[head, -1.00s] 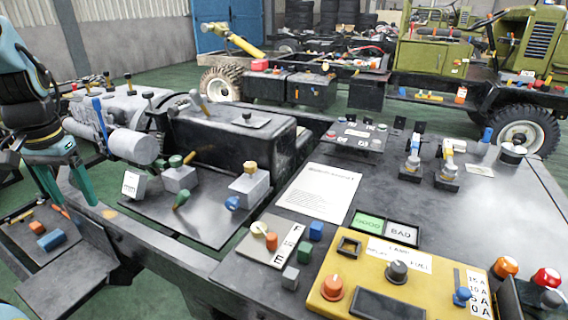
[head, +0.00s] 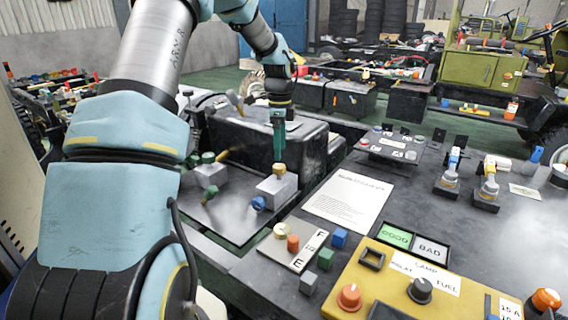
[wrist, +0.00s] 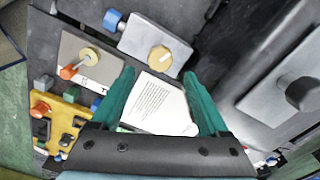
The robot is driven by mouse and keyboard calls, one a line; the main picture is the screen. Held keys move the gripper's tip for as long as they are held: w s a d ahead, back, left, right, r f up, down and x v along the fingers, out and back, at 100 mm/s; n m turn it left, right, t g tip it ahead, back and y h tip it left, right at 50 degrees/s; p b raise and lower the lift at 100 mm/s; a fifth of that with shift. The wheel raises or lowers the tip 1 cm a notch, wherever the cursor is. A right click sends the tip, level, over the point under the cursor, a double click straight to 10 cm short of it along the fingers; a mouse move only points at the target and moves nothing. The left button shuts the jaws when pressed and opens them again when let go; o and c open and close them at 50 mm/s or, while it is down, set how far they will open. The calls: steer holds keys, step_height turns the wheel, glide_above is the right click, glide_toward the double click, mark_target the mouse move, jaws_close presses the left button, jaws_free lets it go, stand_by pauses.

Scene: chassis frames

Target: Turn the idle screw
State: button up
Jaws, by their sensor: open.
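A grey block (head: 284,190) stands on the dark plate, with a yellow slotted knob (head: 279,169) on top and a blue knob (head: 258,203) on its side. The wrist view shows the block (wrist: 138,40), the yellow knob (wrist: 160,58) and the blue knob (wrist: 112,20). No label shows which is the idle screw. My gripper (head: 279,158) points down just above the yellow knob. In the wrist view its two green fingers (wrist: 158,73) are apart and empty, with the yellow knob just beyond the tips. I cannot tell whether they touch it.
A second grey block (head: 211,175) with green knobs stands to the left. A black box (head: 240,140) rises close behind my gripper. A white paper sheet (head: 348,198) lies flat to the right. The yellow lamp and fuel panel (head: 395,268) and a knob plate (head: 298,246) are nearer.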

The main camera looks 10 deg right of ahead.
mark_target(279, 165)
steer(key=shift+a+f+p, duration=0.15)
steer(key=shift+f+p, duration=0.2)
steer(key=shift+f, duration=2.75)
jaws_close()
